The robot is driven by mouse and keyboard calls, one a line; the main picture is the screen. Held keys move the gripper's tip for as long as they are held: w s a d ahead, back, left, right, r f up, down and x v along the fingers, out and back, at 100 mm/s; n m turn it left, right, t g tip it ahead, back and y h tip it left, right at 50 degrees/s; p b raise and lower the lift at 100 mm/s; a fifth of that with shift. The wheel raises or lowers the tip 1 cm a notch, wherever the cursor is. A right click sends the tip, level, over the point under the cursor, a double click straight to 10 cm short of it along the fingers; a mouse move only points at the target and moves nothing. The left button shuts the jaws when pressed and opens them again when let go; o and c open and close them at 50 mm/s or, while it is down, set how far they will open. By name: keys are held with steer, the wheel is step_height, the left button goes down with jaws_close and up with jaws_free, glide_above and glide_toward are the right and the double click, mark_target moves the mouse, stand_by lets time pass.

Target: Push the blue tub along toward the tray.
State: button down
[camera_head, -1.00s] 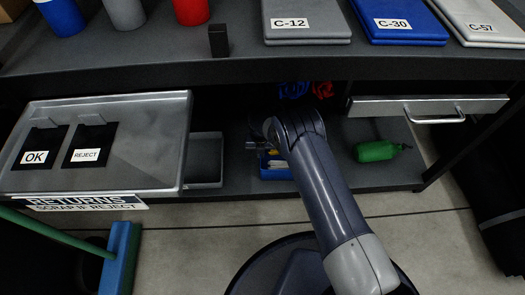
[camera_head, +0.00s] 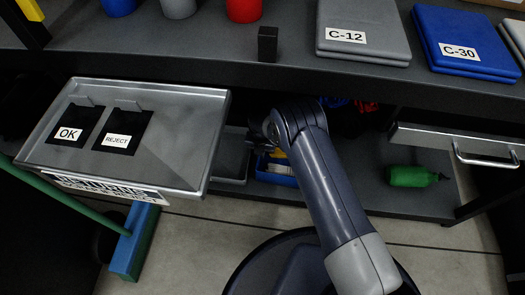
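The blue tub (camera_head: 275,178) stands on the lower shelf, with yellow and white items inside. My arm hides its right part. A shallow grey tray (camera_head: 231,181) lies on the same shelf just left of the tub. Only a narrow gap, if any, shows between them; I cannot tell if they touch. My gripper (camera_head: 261,134) is at the tub, at its upper side in the picture. Its fingers are small, dark and partly hidden, so I cannot tell whether they are open or touch the tub.
A raised metal returns tray (camera_head: 185,150) with OK and REJECT pockets overhangs the shelf at left. The bench top (camera_head: 200,45) is above. A green bottle (camera_head: 410,176) lies on the shelf at right, below a drawer (camera_head: 440,139). A blue broom (camera_head: 134,243) stands at lower left.

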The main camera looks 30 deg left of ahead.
steer(key=shift+s+a+r, duration=0.1)
steer(key=shift+s+a, duration=0.05)
steer(key=shift+a, duration=0.1)
steer(key=c, duration=1.6)
jaws_free()
steer(key=shift+a+r, duration=0.1)
steer(key=shift+a, duration=0.05)
steer(key=shift+o, duration=0.2)
steer(key=shift+r, duration=0.1)
